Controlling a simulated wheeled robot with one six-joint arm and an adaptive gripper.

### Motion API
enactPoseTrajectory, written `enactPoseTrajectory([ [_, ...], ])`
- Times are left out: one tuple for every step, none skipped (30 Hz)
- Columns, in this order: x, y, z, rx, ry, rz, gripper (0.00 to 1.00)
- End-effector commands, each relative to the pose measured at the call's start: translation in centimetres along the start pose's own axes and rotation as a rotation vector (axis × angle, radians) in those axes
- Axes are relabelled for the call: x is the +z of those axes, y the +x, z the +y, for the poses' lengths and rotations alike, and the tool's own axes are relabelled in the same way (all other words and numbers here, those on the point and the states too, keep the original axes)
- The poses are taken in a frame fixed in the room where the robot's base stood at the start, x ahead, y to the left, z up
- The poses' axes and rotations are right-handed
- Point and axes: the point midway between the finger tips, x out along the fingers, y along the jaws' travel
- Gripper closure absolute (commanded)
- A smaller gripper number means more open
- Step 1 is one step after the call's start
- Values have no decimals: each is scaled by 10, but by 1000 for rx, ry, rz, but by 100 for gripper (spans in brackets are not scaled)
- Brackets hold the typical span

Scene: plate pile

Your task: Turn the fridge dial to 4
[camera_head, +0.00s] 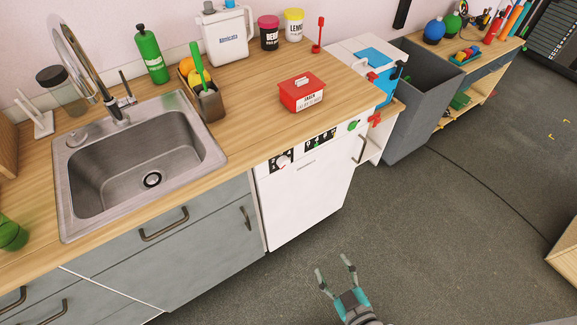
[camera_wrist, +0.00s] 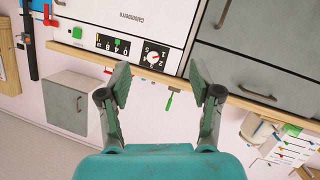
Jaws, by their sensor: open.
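The white appliance (camera_head: 305,200) stands under the wooden counter. Its dial (camera_head: 283,161) is a round white knob on a black numbered plate at the left of its top front strip. The dial also shows in the wrist view (camera_wrist: 153,57), where the scene is upside down; I cannot tell which number it points to. A black display panel (camera_head: 320,140) with white digits and a green button (camera_head: 353,125) sit right of it. My gripper (camera_head: 334,265) is open and empty, over the floor in front of the appliance and apart from the dial.
A steel sink (camera_head: 140,165) and grey drawers (camera_head: 190,240) are to the left. A red box (camera_head: 302,93) stands on the counter above the appliance. A grey bin (camera_head: 420,100) stands to the right. The floor in front (camera_head: 430,230) is mostly clear.

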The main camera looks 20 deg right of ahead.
Motion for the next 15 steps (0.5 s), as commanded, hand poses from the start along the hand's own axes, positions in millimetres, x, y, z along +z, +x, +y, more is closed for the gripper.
enactPoseTrajectory([
  [-4,21,2,-7,-24,21,36],
  [-6,31,3,-15,-42,31,36],
  [-10,45,4,-23,-67,47,36],
  [-13,55,5,-31,-85,59,36],
  [-16,65,6,-37,-103,75,36],
  [-22,79,8,-46,-129,96,36],
  [-26,89,10,-51,-149,113,36],
  [-31,99,12,-56,-170,131,36],
  [-39,111,15,-62,-198,157,36],
  [-44,121,18,-66,-217,177,36],
  [-50,129,20,-69,-238,198,36],
  [-58,140,24,-71,-265,224,36],
  [-64,147,27,-73,-283,245,36],
  [-70,153,30,-73,-301,264,36],
  [-77,161,33,-74,-322,287,36],
])
